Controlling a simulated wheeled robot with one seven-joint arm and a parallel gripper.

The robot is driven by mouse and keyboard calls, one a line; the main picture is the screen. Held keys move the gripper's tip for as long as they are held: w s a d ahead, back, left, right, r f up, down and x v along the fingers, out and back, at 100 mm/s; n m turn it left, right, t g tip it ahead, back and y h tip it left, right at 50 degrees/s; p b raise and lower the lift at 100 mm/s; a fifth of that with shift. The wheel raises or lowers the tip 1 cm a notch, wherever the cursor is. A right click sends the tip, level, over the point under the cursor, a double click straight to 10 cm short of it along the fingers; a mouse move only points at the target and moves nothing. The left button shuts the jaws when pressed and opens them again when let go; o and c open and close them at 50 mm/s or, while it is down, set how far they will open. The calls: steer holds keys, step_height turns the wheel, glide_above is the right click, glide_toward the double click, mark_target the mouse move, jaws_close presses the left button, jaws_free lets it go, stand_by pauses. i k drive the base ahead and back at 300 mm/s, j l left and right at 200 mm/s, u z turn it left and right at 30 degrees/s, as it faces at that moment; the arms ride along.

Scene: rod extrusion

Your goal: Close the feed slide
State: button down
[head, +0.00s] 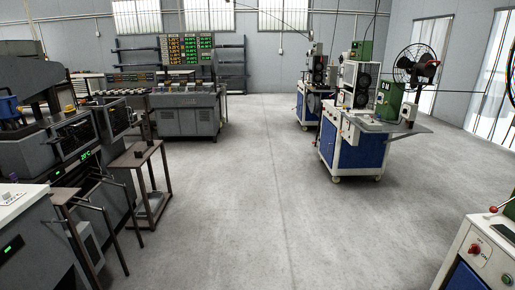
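I cannot pick out the feed slide for certain in the head view. A dark machine (62,150) with small windows and a green digital readout stands along the left side. Its parts are too small and dark to tell whether anything on it is open or shut. My gripper is not in view.
A brown metal stand (140,163) is beside the dark machine. Blue-and-white wheeled carts (350,150) carry equipment at the right. A white cabinet with a red knob (474,249) fills the lower right corner. Grey consoles (187,115) stand at the back. The central floor (250,200) is clear.

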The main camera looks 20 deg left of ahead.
mark_target(50, 141)
steer(key=i+j+u, duration=0.15)
steer(key=i+u, duration=0.2)
steer(key=i, duration=0.25)
steer(key=i+u, duration=0.35)
steer(key=i, duration=0.3)
steer(key=i+l+u, duration=0.2)
steer(key=i+u, duration=0.15)
steer(key=i, duration=0.25)
steer(key=i+j+u, duration=0.3)
steer(key=i, duration=0.5)
steer(key=i+u, duration=0.3)
steer(key=i, duration=0.5)
steer(key=i+j, duration=0.55)
